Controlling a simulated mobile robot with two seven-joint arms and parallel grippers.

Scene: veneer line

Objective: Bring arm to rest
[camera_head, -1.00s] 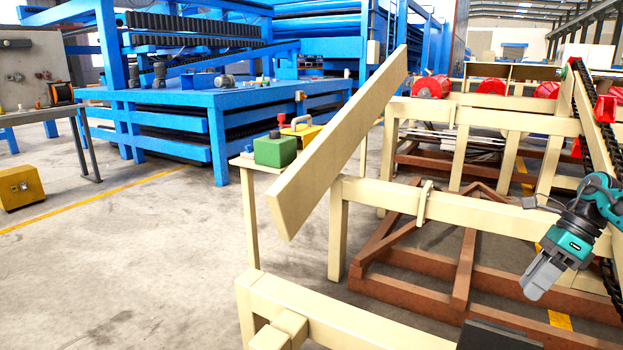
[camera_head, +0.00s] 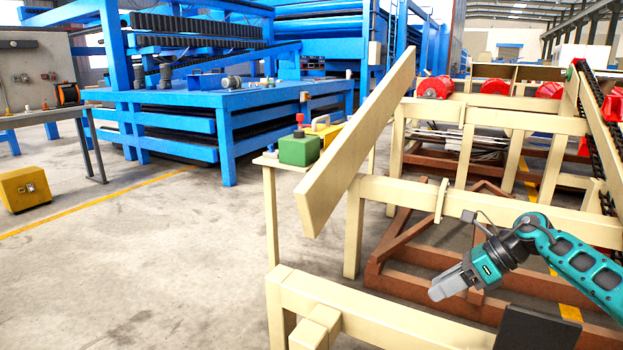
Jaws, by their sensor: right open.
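My right gripper (camera_head: 441,291) is at the lower right, at the end of my teal and dark grey right arm (camera_head: 570,262). Its grey fingers point left and slightly down, and nothing shows between them. The gripper appears in front of the cream frame (camera_head: 400,192) and the brown lower beams (camera_head: 400,262). I cannot see it touching either. My left gripper is not in view.
A slanted cream beam (camera_head: 360,140) rises in the middle. A lower cream beam (camera_head: 385,325) runs along the front. A green box (camera_head: 299,149) stands on a small table behind. Blue machinery (camera_head: 250,100) fills the back. Open floor (camera_head: 150,260) lies at left.

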